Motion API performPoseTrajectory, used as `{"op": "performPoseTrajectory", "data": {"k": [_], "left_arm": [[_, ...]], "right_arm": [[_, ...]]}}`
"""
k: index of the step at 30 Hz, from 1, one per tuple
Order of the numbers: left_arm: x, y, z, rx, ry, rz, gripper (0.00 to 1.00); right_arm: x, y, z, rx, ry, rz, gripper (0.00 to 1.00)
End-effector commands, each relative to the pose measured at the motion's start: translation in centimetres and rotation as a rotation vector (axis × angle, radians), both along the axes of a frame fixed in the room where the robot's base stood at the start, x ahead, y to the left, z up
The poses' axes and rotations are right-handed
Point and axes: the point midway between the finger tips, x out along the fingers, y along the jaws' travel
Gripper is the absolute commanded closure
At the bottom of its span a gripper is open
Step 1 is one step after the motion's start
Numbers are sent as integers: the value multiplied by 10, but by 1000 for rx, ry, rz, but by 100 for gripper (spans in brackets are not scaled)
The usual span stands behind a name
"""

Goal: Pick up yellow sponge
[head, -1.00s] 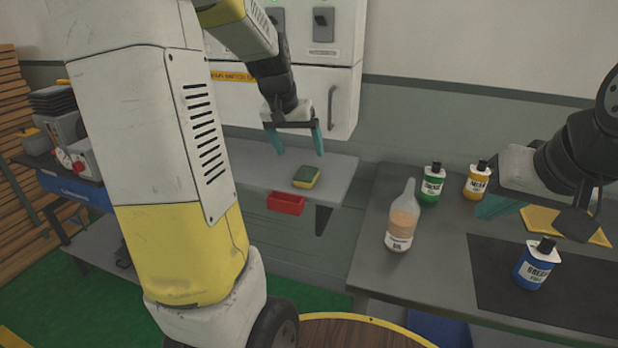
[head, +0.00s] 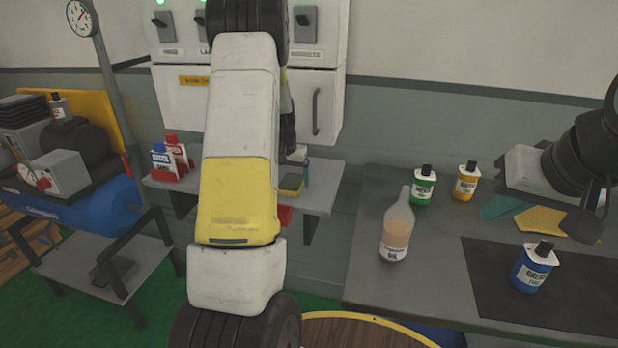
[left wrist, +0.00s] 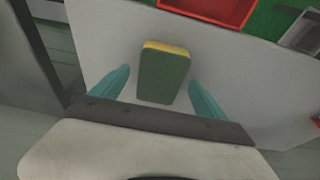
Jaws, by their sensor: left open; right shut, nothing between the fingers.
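The sponge (left wrist: 163,77), green on its broad face with a yellow edge, lies on a grey wall shelf. In the left wrist view my left gripper (left wrist: 160,85) is open, with a teal finger on either side of the sponge and gaps between. How far the fingers are above the shelf is hard to tell. My right gripper (head: 507,207) is shut and empty over the bench at right.

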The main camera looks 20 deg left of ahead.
Motion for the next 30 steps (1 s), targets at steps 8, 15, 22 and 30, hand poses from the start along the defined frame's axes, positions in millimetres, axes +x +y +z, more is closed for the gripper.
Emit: {"op": "performPoseTrajectory", "data": {"k": [8, 15, 22, 30], "left_arm": [[4, 0, -12, 0, -1, 0, 15], [4, 0, -12, 0, -1, 0, 45], [4, 0, -12, 0, -1, 0, 79], [4, 0, -10, 0, -1, 0, 79]], "right_arm": [[0, 0, 0, 0, 0, 0, 100], [0, 0, 0, 0, 0, 0, 100], [0, 0, 0, 0, 0, 0, 100], [0, 0, 0, 0, 0, 0, 100]]}}
